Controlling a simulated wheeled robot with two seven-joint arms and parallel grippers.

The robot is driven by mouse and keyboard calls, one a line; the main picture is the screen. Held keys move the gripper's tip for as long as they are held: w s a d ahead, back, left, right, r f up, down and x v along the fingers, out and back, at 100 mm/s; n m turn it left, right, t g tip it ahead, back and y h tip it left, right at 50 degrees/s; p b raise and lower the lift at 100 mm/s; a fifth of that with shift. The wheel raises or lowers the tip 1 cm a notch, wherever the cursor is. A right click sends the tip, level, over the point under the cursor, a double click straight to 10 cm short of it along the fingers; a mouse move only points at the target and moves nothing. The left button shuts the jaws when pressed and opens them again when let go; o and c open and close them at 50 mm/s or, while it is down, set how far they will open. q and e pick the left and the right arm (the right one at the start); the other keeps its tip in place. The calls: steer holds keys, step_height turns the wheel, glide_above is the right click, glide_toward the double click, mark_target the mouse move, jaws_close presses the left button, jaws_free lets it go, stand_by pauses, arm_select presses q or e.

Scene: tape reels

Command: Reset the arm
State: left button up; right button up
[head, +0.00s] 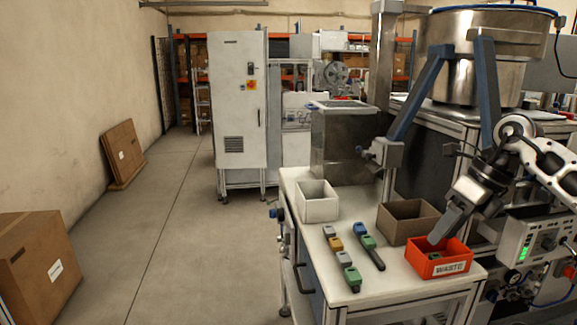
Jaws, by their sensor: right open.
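My right arm comes in from the right, above the worktable (400,283). Its gripper (438,236) points down at the red-orange bin marked WASTE (447,268), with its fingertips at the bin's back rim. The gripper is open, and I see nothing held in it. A small dark and greenish part (433,256) lies inside the bin. My left gripper is not in view.
A white box (317,205) and a brown box (388,222) stand on the table. Several small coloured parts (349,258) lie in front of them. A steel bowl machine (462,55) stands behind my arm. The floor at left is clear between cartons (40,262) and table.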

steer(key=s+a+f+m+t+y, duration=0.1)
steer(key=s+a+f+m+y, duration=0.15)
steer(key=a+y, duration=0.45)
steer(key=s+a+f+m+t+y, duration=0.1)
steer(key=a+f+m+y, duration=0.15)
steer(key=a, duration=0.75)
steer(key=s+a+f+m+t+y, duration=0.15)
steer(key=a+f+y, duration=0.25)
steer(key=a, duration=0.5)
steer(key=s+d+f+m+t+h, duration=0.25)
steer(key=f+m+t+h, duration=0.3)
steer(key=m, duration=0.65)
steer(key=s+d+f+m+t+h, duration=0.1)
steer(key=d+f+m+t+h, duration=0.35)
steer(key=m, duration=0.75)
steer(key=s+d+f+m+g+h, duration=0.2)
steer(key=s+f+m+g+h, duration=0.3)
steer(key=s+f+m, duration=0.4)
steer(key=s+f, duration=0.5)
steer(key=f, duration=0.2)
steer(key=shift+s+f, duration=0.15)
steer(key=shift+s, duration=0.15)
